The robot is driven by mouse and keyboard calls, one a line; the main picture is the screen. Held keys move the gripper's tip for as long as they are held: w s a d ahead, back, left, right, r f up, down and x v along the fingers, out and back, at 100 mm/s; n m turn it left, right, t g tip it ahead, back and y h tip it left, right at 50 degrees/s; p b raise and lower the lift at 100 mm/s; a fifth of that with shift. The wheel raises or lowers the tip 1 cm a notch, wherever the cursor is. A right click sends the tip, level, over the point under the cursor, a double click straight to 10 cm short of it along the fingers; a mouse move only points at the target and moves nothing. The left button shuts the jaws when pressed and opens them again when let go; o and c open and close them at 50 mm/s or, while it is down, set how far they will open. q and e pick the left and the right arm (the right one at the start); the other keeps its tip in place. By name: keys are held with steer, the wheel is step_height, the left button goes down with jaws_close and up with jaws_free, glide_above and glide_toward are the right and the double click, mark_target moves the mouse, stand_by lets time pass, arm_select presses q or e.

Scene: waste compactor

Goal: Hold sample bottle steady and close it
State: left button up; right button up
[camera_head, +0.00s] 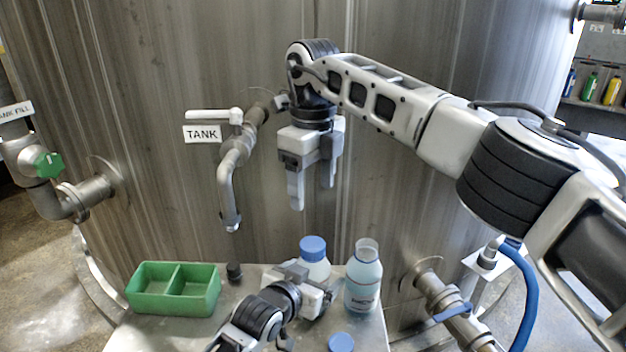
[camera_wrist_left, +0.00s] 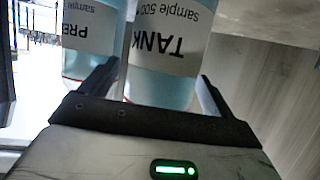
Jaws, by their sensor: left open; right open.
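The uncapped sample bottle (camera_head: 363,283), with pale blue liquid, stands upright on the table's right side; its neck is open. A blue cap (camera_head: 341,342) lies on the table in front of it. My left gripper (camera_head: 336,290) is low at this bottle, open, its fingers pointing at it. In the left wrist view, the bottle labelled TANK (camera_wrist_left: 165,60) stands between the open fingers, which are not closed on it. My right gripper (camera_head: 313,190) is open and empty, pointing down above and behind the bottles. Its fingers touch nothing.
A bottle with a blue cap (camera_head: 313,258) stands beside my left gripper; a bottle labelled PRE (camera_wrist_left: 88,40) shows beside the left finger. A green two-part tray (camera_head: 172,308) and a small black object (camera_head: 234,272) are on the left. The tank tap (camera_head: 230,190) hangs behind.

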arm_select(q)
steer(key=p+v, duration=0.2)
steer(key=v, duration=1.3)
steer(key=shift+s+a, duration=0.2)
steer(key=shift+s, duration=0.15)
